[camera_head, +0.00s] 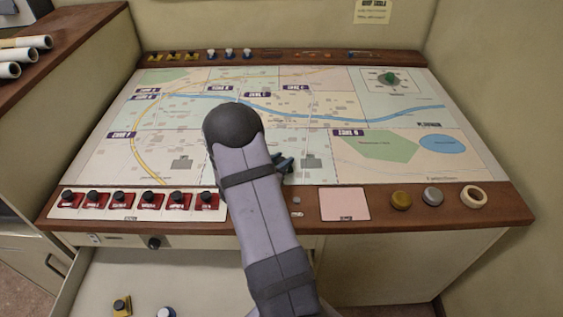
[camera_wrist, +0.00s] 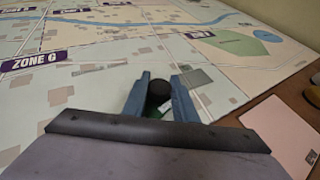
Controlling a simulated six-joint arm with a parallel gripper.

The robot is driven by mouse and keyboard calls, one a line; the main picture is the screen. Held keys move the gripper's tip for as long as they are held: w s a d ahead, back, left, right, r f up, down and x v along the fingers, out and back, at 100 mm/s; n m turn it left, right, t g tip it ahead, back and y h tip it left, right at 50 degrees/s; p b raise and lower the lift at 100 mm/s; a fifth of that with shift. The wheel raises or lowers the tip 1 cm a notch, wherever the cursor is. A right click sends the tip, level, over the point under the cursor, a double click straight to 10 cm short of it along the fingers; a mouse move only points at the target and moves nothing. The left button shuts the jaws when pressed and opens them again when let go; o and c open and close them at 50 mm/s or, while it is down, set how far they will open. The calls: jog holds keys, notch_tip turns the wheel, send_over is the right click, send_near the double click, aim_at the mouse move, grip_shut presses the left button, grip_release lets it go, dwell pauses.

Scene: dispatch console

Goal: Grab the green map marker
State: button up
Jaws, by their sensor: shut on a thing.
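My gripper (camera_wrist: 160,84) is shut on a marker with a round black knob (camera_wrist: 158,92). A bit of green shows low between the fingers, so this looks like the green map marker. Its lower part is mostly hidden by the fingers and wrist. In the head view, my gripper (camera_head: 284,163) is over the lower middle of the map board (camera_head: 230,140), partly hidden behind my arm. I cannot tell whether the marker touches the map.
Several red markers (camera_head: 151,200) line the front left ledge. A pink pad (camera_head: 344,204) and brown (camera_head: 401,200), grey (camera_head: 432,196) and cream (camera_head: 473,198) round pieces are at the front right. The drawer (camera_head: 200,275) is open, holding yellow (camera_head: 122,305) and blue-and-white (camera_head: 166,313) markers.

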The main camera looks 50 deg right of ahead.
aim_at(282, 160)
jog(key=shift+r+b, duration=0.6)
jog(key=shift+r, duration=4.4)
